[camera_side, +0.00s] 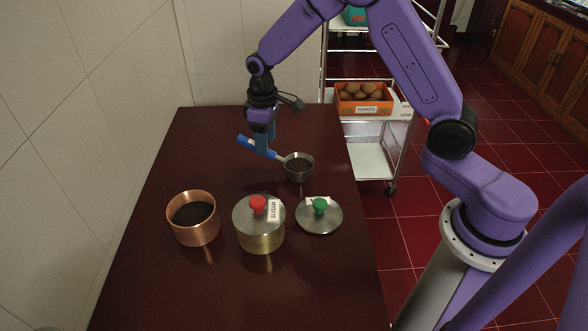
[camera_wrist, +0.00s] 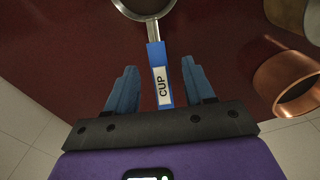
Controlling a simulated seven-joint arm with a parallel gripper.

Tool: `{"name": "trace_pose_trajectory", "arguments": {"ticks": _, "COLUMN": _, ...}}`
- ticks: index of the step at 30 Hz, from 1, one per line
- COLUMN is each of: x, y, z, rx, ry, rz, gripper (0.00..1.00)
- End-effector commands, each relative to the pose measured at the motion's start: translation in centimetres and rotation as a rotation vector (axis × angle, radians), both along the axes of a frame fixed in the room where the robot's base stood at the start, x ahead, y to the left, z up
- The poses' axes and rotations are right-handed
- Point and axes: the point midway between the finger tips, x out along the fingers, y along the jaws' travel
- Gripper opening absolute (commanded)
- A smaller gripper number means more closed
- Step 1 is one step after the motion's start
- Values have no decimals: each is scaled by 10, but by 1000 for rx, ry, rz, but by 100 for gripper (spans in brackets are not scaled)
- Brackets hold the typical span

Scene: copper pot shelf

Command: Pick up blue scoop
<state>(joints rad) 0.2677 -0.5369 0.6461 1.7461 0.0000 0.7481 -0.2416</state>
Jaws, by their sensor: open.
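The blue scoop has a round metal cup and a blue handle (camera_side: 245,141) pointing to the back left. In the wrist view the handle (camera_wrist: 155,58) carries a white "CUP" label, and the metal cup (camera_wrist: 150,12) is partly cut off at the top edge. My gripper (camera_side: 264,150) is low over the handle. Its blue fingers (camera_wrist: 159,72) are open, one on each side of the handle, with gaps showing on both sides. Whether the fingertips are level with the handle is hard to tell.
On the dark red table (camera_side: 290,290) stand an open copper pot (camera_side: 194,229), a lidded pot with a red knob and "SUGAR" label (camera_side: 260,235), and a lid with a green knob (camera_side: 318,221). A trolley with a potato crate (camera_side: 347,107) stands beyond the right edge.

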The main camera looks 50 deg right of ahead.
Motion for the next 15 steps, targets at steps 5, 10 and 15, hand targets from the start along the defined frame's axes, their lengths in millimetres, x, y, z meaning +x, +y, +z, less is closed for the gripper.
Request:
{"name": "trace_pose_trajectory", "arguments": {"ticks": 5, "x": 0, "y": -3, "z": -27, "rx": -2, "ry": 5, "rz": -1, "gripper": 53}}
{"name": "trace_pose_trajectory", "arguments": {"ticks": 10, "x": 0, "y": -2, "z": -43, "rx": -1, "ry": 3, "rz": 1, "gripper": 53}}
{"name": "trace_pose_trajectory", "arguments": {"ticks": 15, "x": 1, "y": -2, "z": -45, "rx": 0, "ry": 1, "rz": 1, "gripper": 53}}
